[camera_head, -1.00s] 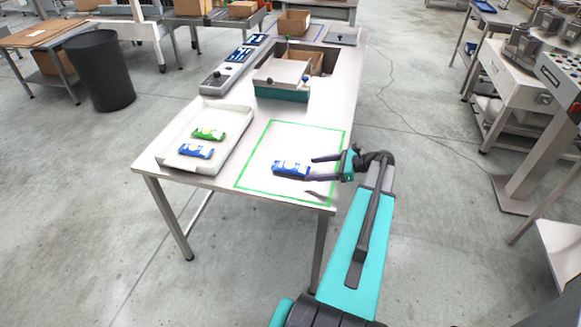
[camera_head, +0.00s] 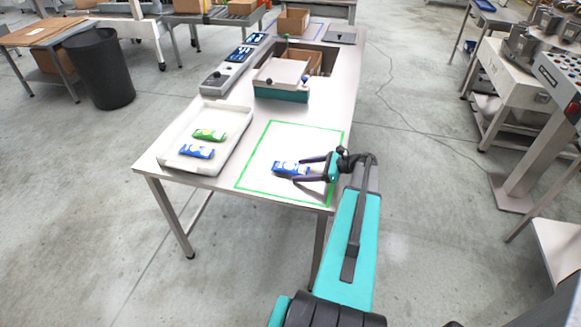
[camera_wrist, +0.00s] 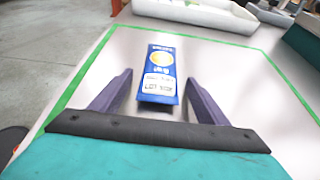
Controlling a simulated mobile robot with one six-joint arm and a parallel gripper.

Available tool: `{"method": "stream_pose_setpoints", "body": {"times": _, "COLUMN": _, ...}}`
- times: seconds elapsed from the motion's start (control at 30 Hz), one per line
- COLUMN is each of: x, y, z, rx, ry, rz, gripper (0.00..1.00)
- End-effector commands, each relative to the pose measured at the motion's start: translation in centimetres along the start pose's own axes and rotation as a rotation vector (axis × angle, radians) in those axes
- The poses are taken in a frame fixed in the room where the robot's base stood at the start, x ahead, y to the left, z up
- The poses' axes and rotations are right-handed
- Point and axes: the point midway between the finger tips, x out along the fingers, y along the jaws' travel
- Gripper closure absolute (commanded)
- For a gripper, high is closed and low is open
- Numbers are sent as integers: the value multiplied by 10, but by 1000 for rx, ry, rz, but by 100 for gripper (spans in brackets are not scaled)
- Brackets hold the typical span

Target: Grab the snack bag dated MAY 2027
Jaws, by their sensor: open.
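A blue snack bag (camera_head: 289,169) lies flat on the table inside the green taped outline. In the wrist view the bag (camera_wrist: 158,72) shows a yellow disc and a white label with a line reading "LOT"; the rest of the print is too small to read surely. My gripper (camera_head: 302,169) is open, with a finger on each side of the bag's near part. In the wrist view the gripper (camera_wrist: 157,100) has both fingers apart from the bag. A green bag (camera_head: 209,135) and another blue bag (camera_head: 197,152) lie in the white tray (camera_head: 178,165); their dates cannot be read.
The green outline (camera_head: 240,172) is clear apart from the bag. A teal-based weigher (camera_head: 281,94) stands farther back, with a grey control panel (camera_head: 214,83) left of it and a cardboard box (camera_head: 292,21) behind. A dark bin (camera_head: 99,70) stands on the floor at left.

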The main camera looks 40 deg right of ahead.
Motion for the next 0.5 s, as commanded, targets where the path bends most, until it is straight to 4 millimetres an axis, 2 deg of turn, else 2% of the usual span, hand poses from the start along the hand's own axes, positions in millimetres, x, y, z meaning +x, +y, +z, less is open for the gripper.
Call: {"method": "stream_pose_setpoints", "body": {"times": 0.5, "x": 1, "y": 0, "z": 0, "rx": 0, "ry": 0, "rz": 1, "gripper": 31}}
